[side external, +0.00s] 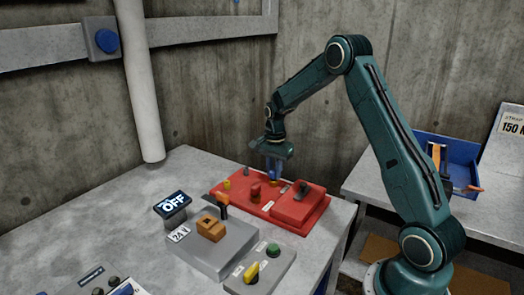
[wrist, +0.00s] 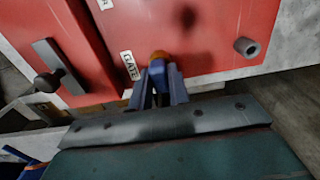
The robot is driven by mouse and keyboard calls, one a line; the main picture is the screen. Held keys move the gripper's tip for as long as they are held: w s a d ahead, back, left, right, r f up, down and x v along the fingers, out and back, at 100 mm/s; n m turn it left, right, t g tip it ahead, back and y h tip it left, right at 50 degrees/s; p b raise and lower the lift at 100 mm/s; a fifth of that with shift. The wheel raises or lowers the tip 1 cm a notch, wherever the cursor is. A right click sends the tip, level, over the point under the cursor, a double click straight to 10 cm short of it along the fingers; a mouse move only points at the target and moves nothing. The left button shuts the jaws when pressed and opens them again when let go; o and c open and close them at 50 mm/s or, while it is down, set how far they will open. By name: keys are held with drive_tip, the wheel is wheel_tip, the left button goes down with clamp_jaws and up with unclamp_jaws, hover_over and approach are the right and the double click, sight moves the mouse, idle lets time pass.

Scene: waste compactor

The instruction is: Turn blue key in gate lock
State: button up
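My gripper (side external: 275,160) points down over the back of the red panel (side external: 235,194). In the wrist view, its two fingers (wrist: 158,88) stand on either side of the blue key (wrist: 157,68) and look closed on it. The key's far end meets a brass-coloured lock (wrist: 160,54) on the red surface, beside a white label reading "GATE" (wrist: 130,66). How deep the key sits and its exact turn angle are hidden by the fingers. In the side view, the blue key (side external: 274,174) shows only as a small patch under my gripper.
A raised red block (side external: 299,206) and a red knob (side external: 255,190) are close by on the panel. In front stand a grey box with an orange block (side external: 211,229), an "OFF" display (side external: 173,205), and a switch plate (side external: 262,272). A blue tray (side external: 459,178) lies right.

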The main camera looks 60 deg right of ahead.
clamp_jaws()
idle(0.4)
drive_tip(key=shift+f+n, duration=0.1)
drive_tip(key=shift+n, duration=2.2)
drive_tip(key=shift+n, duration=0.3)
drive_tip(key=n, duration=0.3)
drive_tip(key=shift+n, duration=0.5)
